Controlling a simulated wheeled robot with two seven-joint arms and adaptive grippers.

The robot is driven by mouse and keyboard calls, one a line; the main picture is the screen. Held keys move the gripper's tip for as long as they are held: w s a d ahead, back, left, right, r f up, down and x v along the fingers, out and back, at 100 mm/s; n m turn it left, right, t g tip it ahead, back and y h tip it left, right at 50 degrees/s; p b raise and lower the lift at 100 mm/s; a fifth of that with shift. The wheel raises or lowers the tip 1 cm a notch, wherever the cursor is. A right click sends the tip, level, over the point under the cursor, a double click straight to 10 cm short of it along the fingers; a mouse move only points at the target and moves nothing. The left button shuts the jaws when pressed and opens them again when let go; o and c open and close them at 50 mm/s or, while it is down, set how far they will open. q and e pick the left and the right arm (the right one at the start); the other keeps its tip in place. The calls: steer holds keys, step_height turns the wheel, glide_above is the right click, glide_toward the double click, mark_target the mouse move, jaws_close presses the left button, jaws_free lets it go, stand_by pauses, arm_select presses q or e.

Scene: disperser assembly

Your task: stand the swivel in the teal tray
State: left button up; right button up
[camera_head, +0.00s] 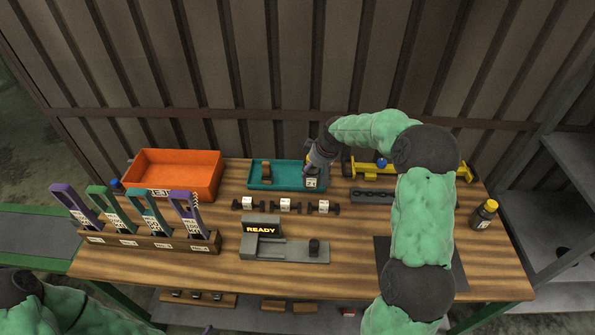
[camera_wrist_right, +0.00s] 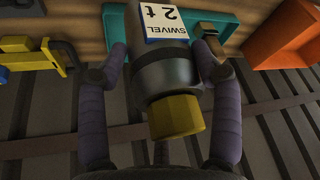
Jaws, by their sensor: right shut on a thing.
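My right gripper (camera_head: 314,165) is shut on the swivel, at the right end of the teal tray (camera_head: 288,188). In the right wrist view the swivel (camera_wrist_right: 160,75) is a dark grey body with a yellow end and a white and blue "SWIVEL 2t" label, between the two purple fingers. A brown and dark part (camera_head: 266,172) stands in the tray's left half. Only a purple sliver of my left gripper may show at the bottom edge.
An orange bin (camera_head: 178,174) stands left of the tray. A yellow tool (camera_head: 365,168) lies to the right. A black bottle (camera_head: 483,214) stands far right.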

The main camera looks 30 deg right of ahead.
steer(key=shift+w+d+f+b, duration=0.1)
steer(key=shift+w+d+f, duration=0.45)
steer(key=shift+w+f, duration=1.3)
steer(key=shift+w+d+f+b, duration=0.1)
steer(key=shift+w+d+f, duration=0.5)
steer(key=shift+w+f, duration=1.3)
steer(key=shift+w+d+f+b, duration=0.1)
steer(key=shift+w+d+f, duration=0.45)
steer(key=shift+w+f, duration=1.3)
steer(key=shift+s+f, duration=0.1)
steer(key=shift+s, duration=0.05)
steer(key=shift+f, duration=0.15)
steer(key=o, duration=1.7)
steer(key=shift+s+a+f, duration=0.1)
steer(key=shift+f, duration=0.05)
